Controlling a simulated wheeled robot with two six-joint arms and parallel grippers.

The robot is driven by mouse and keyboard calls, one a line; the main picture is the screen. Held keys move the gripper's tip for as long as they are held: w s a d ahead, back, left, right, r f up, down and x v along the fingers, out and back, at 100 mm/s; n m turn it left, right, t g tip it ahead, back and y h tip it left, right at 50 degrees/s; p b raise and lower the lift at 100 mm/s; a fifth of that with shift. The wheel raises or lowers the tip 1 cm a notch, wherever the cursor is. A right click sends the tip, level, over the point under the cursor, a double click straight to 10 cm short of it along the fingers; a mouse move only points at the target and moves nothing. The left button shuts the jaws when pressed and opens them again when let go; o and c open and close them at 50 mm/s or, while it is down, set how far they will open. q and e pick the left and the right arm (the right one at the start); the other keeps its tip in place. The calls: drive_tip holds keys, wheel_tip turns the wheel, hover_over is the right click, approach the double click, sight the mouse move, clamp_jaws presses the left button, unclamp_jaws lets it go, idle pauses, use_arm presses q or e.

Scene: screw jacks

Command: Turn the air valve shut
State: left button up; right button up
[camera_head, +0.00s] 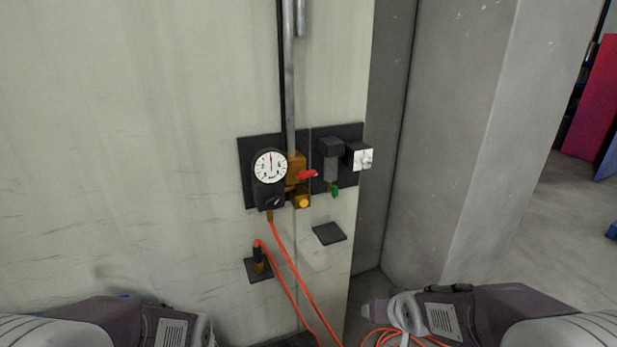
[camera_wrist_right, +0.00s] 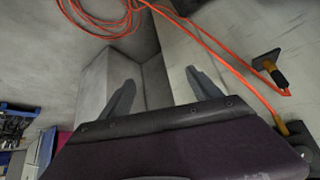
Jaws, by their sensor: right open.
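The air valve is a brass body (camera_head: 295,168) on a grey vertical pipe, with a red lever handle (camera_head: 307,174) pointing right. It is mounted on a dark plate on the pale wall, right of a round white-faced gauge (camera_head: 270,166). My right gripper (camera_wrist_right: 160,80) is open and empty, with its two fingers apart in the right wrist view. In the head view, my right wrist (camera_head: 450,308) is low on the right, well below the valve and apart from it. My left wrist (camera_head: 145,322) is low on the left, also apart from the valve; its fingers cannot be made out.
An orange hose (camera_head: 290,268) hangs below the gauge and loops to a wall fitting (camera_head: 258,256). More hose (camera_wrist_right: 105,20) lies coiled on the floor. A concrete pillar (camera_head: 445,130) stands at right.

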drive_tip(key=w+a+r+t+y+b, duration=0.15)
drive_tip(key=w+r+t, duration=0.25)
drive_tip(key=w+r, duration=0.45)
drive_tip(key=n+t+y+b, duration=0.3)
drive_tip(key=n+t+y, duration=0.2)
drive_tip(key=t, duration=0.1)
approach(308, 175)
drive_tip(key=p+x, duration=0.3)
drive_tip(key=x, duration=0.6)
drive_tip(key=shift+w, duration=0.25)
drive_tip(key=shift+c, duration=0.6)
drive_tip(key=c, duration=1.3)
drive_tip(key=shift+o, duration=0.2)
